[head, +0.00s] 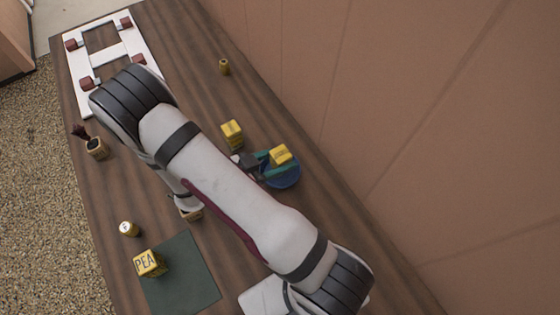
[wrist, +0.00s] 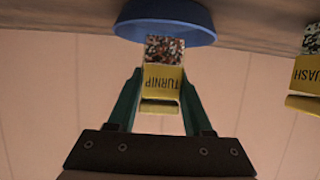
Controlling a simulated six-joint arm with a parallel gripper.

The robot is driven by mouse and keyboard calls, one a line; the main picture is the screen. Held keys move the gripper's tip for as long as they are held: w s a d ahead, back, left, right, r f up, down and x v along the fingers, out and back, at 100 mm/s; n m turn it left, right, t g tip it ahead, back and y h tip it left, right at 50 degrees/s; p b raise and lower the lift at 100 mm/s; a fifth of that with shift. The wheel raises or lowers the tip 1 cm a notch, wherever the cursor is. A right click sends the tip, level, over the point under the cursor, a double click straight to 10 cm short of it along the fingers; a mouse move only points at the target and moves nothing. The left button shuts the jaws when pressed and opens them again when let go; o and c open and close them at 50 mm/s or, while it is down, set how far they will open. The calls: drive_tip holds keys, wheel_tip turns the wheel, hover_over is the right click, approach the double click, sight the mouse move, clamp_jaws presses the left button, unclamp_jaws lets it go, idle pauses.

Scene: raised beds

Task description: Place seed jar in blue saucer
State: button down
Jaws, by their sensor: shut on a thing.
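The seed jar (head: 281,153), with a yellow upper part and speckled seeds below, is held over the blue saucer (head: 284,180). In the wrist view its label reads TURNIP upside down (wrist: 162,80), and its seed end overlaps the saucer (wrist: 165,22). The jar looks upright. I cannot tell whether it touches the saucer. My gripper (head: 277,158) is shut on the jar, with green fingers on either side of it. The fingers also show in the wrist view (wrist: 160,85).
A second yellow jar (head: 232,130) stands just left of the saucer; a SQUASH jar shows in the wrist view (wrist: 309,75). A white frame (head: 110,50) lies at the far end. The wall borders the right.

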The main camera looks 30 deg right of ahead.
drive_tip(key=shift+f, duration=0.7)
drive_tip(key=shift+f, duration=0.15)
drive_tip(key=shift+c, duration=1.5)
unclamp_jaws()
